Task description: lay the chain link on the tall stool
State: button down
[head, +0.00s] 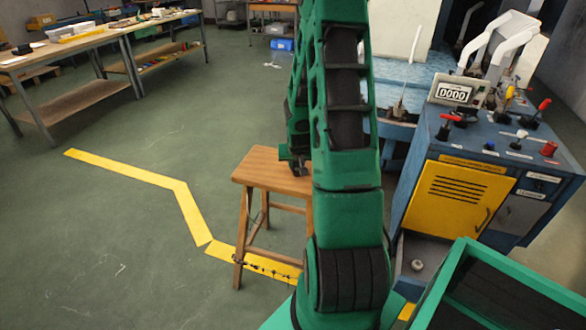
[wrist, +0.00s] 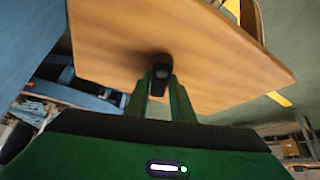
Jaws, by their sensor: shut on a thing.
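The tall stool (head: 258,164) is wooden with a square seat and slim legs. It stands left of my arm in the head view, and its seat (wrist: 215,60) fills much of the wrist view. My gripper (wrist: 161,88) is shut on a small dark piece, the chain link (wrist: 163,66), at its fingertips. The link is close against the seat, with a dark shadow beside it; I cannot tell if it touches. In the head view my arm hides part of the seat's right side, and the link cannot be made out.
A blue machine cabinet with a yellow door (head: 455,200) stands right of the stool. Workbenches (head: 75,45) with small items are at the back left. A yellow floor line (head: 130,168) runs left of the stool. The green floor at left is clear.

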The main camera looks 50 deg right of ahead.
jog(key=shift+f, duration=0.35)
jog(key=shift+f, duration=0.1)
jog(key=c, duration=1.5)
grip_release()
jog(key=shift+c, duration=0.2)
jog(key=v, duration=1.2)
jog(key=s+a+r+n+g+y, duration=0.1)
jog(key=s+a+r, duration=0.3)
jog(key=s+a, duration=0.3)
jog(key=s+a+r+g+y, duration=0.2)
jog(key=s+a+r, duration=0.3)
jog(key=s+a, duration=0.2)
jog(key=s+a+r+n+g+y, duration=0.1)
jog(key=s+a+r, duration=0.3)
jog(key=s+a, duration=0.2)
jog(key=shift+s+a+r+n+g+y, duration=0.3)
jog(key=shift+s+a+r+g+y, duration=0.1)
jog(key=shift+s, duration=0.75)
